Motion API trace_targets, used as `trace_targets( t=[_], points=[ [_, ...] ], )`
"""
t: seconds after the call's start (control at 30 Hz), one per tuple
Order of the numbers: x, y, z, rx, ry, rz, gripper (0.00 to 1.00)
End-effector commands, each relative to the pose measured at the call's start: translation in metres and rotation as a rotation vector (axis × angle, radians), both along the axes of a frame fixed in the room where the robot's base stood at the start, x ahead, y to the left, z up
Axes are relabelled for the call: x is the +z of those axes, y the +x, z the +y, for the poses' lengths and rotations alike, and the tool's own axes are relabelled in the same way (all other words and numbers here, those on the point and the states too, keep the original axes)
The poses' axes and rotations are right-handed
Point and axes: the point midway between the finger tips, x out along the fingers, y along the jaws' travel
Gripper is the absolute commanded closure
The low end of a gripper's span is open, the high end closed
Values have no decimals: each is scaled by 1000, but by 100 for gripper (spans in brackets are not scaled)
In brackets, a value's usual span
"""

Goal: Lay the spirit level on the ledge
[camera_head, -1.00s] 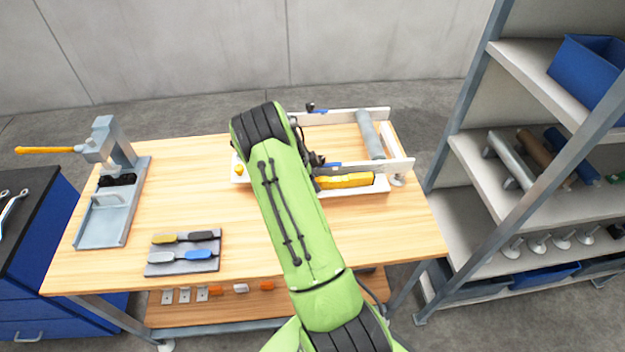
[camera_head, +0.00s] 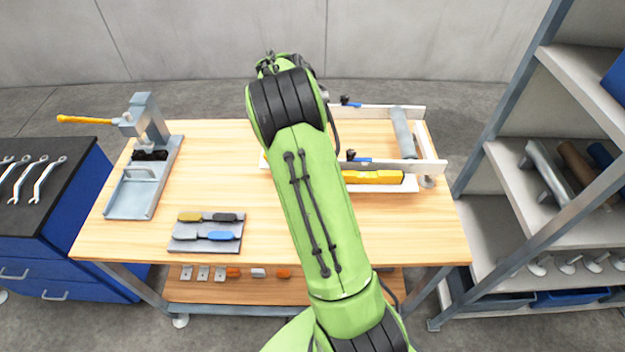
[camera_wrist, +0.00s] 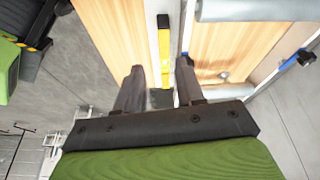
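The yellow spirit level (camera_head: 373,177) lies lengthwise on the white ledge (camera_head: 398,188) along the front of the frame on the bench. My green arm hides the left part of the ledge in the head view. In the wrist view the level (camera_wrist: 165,58) lies on the white ledge (camera_wrist: 151,30), with a dark end toward me. My gripper (camera_wrist: 160,68) is open, its two dark fingers apart on either side of the level's line. It appears clear of the level and holds nothing. The gripper is mostly hidden in the head view.
A grey cylinder (camera_head: 402,133) and clamped white rails (camera_head: 385,110) stand behind the ledge. A press with a yellow handle (camera_head: 143,125) and a grey tool tray (camera_head: 206,243) are at left. Shelving (camera_head: 540,150) stands close on the right. The bench's middle left is clear.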

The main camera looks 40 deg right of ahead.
Motion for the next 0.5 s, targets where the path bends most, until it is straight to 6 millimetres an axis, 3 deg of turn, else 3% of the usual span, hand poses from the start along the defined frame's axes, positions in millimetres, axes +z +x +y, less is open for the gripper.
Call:
trace_targets(
  t=[0.03, 0.2, 0.33, 0.5],
  points=[
    [24, -3, 17, 98, 31, -27, 62],
    [87, -31, 85, 559, 129, -90, 62],
    [123, -67, 136, 933, 146, -132, 62],
    [147, -127, 198, 1436, 91, -163, 62]
  ],
)
